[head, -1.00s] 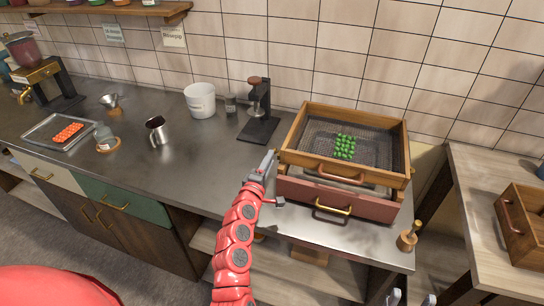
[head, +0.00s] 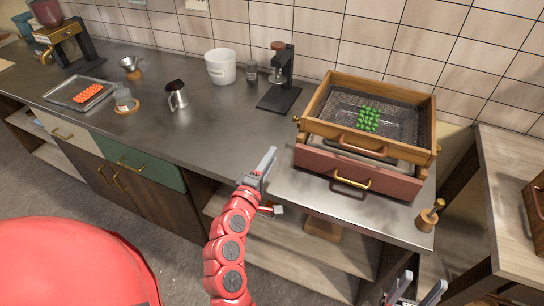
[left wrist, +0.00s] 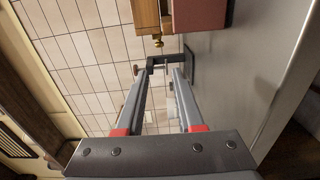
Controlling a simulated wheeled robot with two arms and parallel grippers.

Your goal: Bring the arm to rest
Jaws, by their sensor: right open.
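My left arm reaches in over the counter's front edge in the head view. Its gripper (head: 270,185) is open and empty, left of the red-brown drawer box (head: 345,172) and apart from it. The left wrist view shows the two fingers (left wrist: 163,78) spread with nothing held between them. My right gripper (head: 415,290) is at the bottom right edge of the head view, open and empty, in front of the counter.
A wooden mesh tray (head: 410,100) with green pieces sits on the drawer box. A black press stand (head: 280,98), white bucket (head: 221,68), metal jug (head: 177,95) and orange-filled tray (head: 65,97) stand on the counter. A wooden-handled tool (head: 430,215) is near the right corner.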

